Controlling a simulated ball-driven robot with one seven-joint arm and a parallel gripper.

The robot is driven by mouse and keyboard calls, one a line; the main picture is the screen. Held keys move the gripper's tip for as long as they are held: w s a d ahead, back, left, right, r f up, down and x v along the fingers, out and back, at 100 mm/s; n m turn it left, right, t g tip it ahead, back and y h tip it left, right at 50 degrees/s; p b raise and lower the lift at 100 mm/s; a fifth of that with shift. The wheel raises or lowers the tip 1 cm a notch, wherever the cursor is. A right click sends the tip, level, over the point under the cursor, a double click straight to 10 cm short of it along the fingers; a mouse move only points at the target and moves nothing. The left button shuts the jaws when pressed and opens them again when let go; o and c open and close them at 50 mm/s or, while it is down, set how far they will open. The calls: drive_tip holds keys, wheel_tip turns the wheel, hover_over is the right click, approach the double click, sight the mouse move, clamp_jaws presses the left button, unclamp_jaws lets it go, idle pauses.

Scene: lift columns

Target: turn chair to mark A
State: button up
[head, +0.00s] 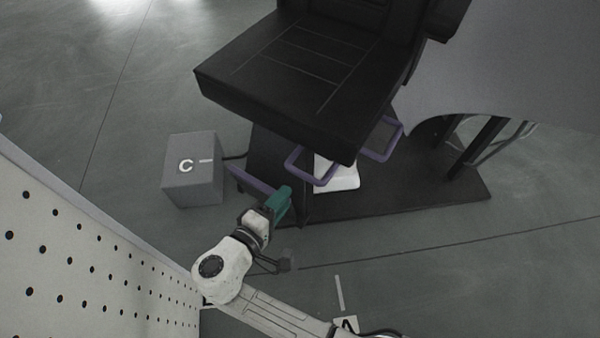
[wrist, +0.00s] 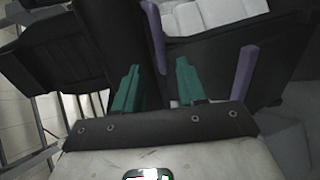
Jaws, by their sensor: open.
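The black chair (head: 300,65) has a wide padded seat and stands over a dark floor plate. Purple loops (head: 296,163) hang under its seat, and another purple bar (head: 250,181) sits close to my gripper. My gripper (head: 284,200) has teal fingers and is open, low beside the plate, in front of the seat. In the wrist view the fingers (wrist: 158,85) are apart, with one purple bar (wrist: 243,75) to their right and another (wrist: 155,35) beyond them. Nothing is clearly between the fingers. No letter A is readable.
A grey box (head: 192,183) marked C stands left of the plate (head: 420,196). A white line (head: 339,293) lies on the floor near a small white tag (head: 346,324), partly hidden. A perforated white panel (head: 80,255) fills the lower left. A grey curved panel (head: 520,60) is at right.

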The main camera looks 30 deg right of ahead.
sight(303, 177)
drive_tip(key=b+x, duration=0.3)
drive_tip(key=x, duration=0.7)
drive_tip(key=shift+d, duration=0.2)
drive_tip(key=shift+c, duration=0.3)
clamp_jaws()
